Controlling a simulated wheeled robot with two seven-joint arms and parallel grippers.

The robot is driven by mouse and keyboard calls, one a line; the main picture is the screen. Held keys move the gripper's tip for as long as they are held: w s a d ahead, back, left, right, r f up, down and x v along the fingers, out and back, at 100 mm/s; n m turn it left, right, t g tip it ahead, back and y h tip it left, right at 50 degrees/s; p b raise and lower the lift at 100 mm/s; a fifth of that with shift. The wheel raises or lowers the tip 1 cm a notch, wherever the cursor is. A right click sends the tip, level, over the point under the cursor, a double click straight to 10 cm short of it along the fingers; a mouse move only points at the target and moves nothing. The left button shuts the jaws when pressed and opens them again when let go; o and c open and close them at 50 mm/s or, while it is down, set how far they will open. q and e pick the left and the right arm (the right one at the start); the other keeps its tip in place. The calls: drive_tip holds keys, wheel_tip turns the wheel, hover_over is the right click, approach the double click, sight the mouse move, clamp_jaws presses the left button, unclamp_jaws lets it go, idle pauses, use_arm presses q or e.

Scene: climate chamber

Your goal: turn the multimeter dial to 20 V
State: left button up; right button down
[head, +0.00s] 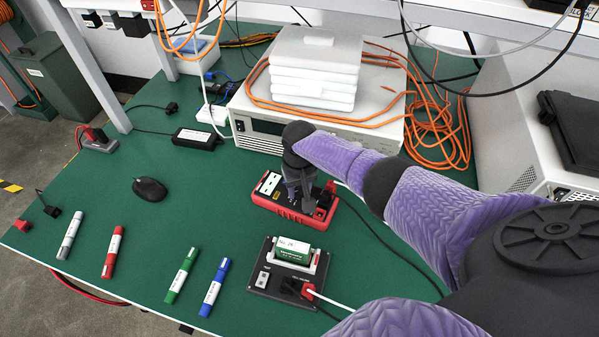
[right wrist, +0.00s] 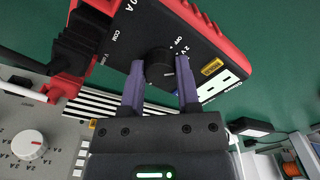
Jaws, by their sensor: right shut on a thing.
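The multimeter (head: 290,213) is a red-edged, black-faced meter lying face up on the green bench, partly covered by my right gripper (head: 298,192) in the head view. In the right wrist view the multimeter (right wrist: 125,42) shows its black dial (right wrist: 158,62) with labels around it, among them OFF and 2 V. My right gripper (right wrist: 161,85) has one purple finger on each side of the dial and is shut on it. I cannot tell clearly which label the dial points to. Black plugs (right wrist: 75,45) sit at the meter's COM end. My left gripper is not in view.
A black holder with a green-and-white cell (head: 293,250) stands just in front of the meter. Several markers (head: 183,275) lie at the front left, with a mouse (head: 150,190) behind. A white instrument (head: 255,125) with orange cables stands behind. The bench's left middle is mostly clear.

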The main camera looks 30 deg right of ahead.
sight(300, 190)
idle(0.3)
drive_tip(key=shift+c, duration=1.6)
unclamp_jaws()
wheel_tip(300, 190, up, 10)
drive_tip(key=p, duration=0.5)
drive_tip(key=shift+p, duration=0.4)
